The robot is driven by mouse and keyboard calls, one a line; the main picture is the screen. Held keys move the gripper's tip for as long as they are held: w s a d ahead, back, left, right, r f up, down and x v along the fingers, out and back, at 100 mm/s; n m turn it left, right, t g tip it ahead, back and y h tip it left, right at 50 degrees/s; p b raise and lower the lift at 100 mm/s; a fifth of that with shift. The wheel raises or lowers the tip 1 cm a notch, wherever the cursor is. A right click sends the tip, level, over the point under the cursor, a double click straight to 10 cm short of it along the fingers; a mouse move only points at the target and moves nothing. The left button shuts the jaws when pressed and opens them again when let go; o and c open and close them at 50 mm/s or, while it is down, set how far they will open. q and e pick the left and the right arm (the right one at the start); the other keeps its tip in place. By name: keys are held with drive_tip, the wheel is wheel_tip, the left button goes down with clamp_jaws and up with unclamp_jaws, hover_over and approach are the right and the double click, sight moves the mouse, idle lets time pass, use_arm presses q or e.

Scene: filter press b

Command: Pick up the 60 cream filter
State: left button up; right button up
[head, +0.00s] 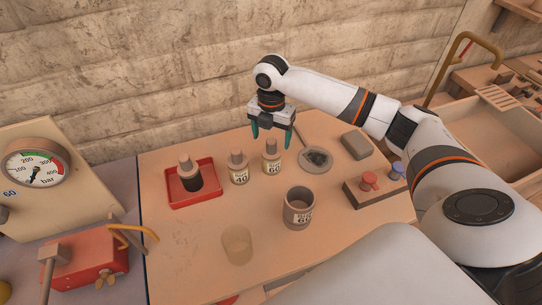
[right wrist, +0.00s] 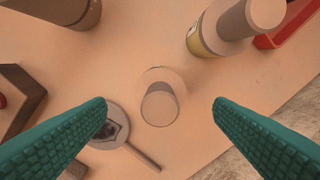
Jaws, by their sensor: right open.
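The 60 cream filter (head: 271,160) stands upright on the table, with a narrow top and a label reading 60. In the right wrist view the filter (right wrist: 160,106) is seen from above, between the two teal fingers and apart from both. My right gripper (head: 271,136) is open and empty just above it, pointing down; it also shows in the right wrist view (right wrist: 159,104). A similar filter labelled 40 (head: 239,170) stands to its left. My left gripper is not in view.
A red tray (head: 207,194) holds a dark-bodied filter (head: 190,178). A labelled cup (head: 298,210) stands in front. A round dish (head: 316,160) with dark contents, a grey block (head: 356,145) and a block with red and blue knobs (head: 372,190) lie to the right.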

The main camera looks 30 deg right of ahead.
sight(271, 150)
drive_tip(key=shift+f, duration=0.7)
wheel_tip(271, 150, down, 4)
drive_tip(key=shift+f+p, duration=0.2)
drive_tip(key=shift+p, duration=0.75)
drive_tip(key=shift+f, duration=0.4)
drive_tip(key=shift+c, duration=0.4)
drive_tip(key=shift+r, duration=0.1)
drive_tip(key=c, duration=1)
